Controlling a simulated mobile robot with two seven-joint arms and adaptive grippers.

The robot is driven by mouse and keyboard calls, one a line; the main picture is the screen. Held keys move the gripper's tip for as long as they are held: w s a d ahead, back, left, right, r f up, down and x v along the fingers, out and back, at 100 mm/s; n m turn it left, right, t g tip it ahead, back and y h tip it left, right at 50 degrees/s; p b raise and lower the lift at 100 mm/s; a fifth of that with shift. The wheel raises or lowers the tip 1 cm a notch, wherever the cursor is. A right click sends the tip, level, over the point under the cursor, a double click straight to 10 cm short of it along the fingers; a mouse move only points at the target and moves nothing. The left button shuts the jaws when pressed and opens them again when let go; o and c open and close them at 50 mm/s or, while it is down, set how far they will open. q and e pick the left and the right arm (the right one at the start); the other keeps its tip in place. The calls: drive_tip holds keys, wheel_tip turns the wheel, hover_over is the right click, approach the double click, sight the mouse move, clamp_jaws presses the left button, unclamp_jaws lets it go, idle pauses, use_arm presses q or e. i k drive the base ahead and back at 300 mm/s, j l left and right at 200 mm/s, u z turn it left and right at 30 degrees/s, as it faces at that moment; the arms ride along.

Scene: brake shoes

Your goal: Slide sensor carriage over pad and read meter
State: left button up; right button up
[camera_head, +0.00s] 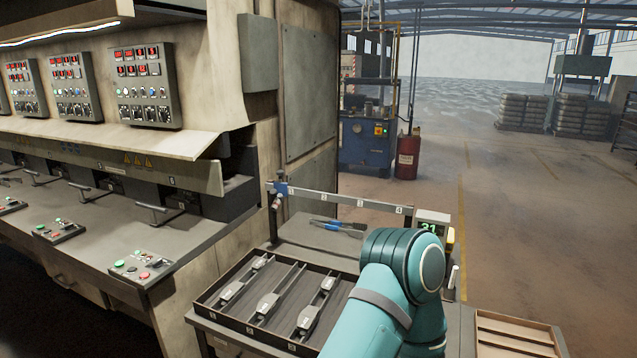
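A horizontal rail (345,199) with numbered marks stands on posts above the back of the grey bench. A small blue carriage (281,187) sits at the rail's left end, with a short probe-like part below it. The meter (433,222) at the rail's right end shows green digits that look like 31. A dark tray (208,297) in front holds grey metal pieces in lanes: one on the left (244,281), one in the middle (276,294) and one on the right (316,308). My teal right arm covers the tray's right side. Neither gripper shows.
A dark tool with a blue part (338,226) lies on the bench behind the tray. A wooden-slatted box (514,337) is at lower right. A press machine with control panels (145,86) fills the left. Open floor lies beyond the bench at right.

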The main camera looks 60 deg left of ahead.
sight(281, 187)
drive_tip(key=u, duration=2.05)
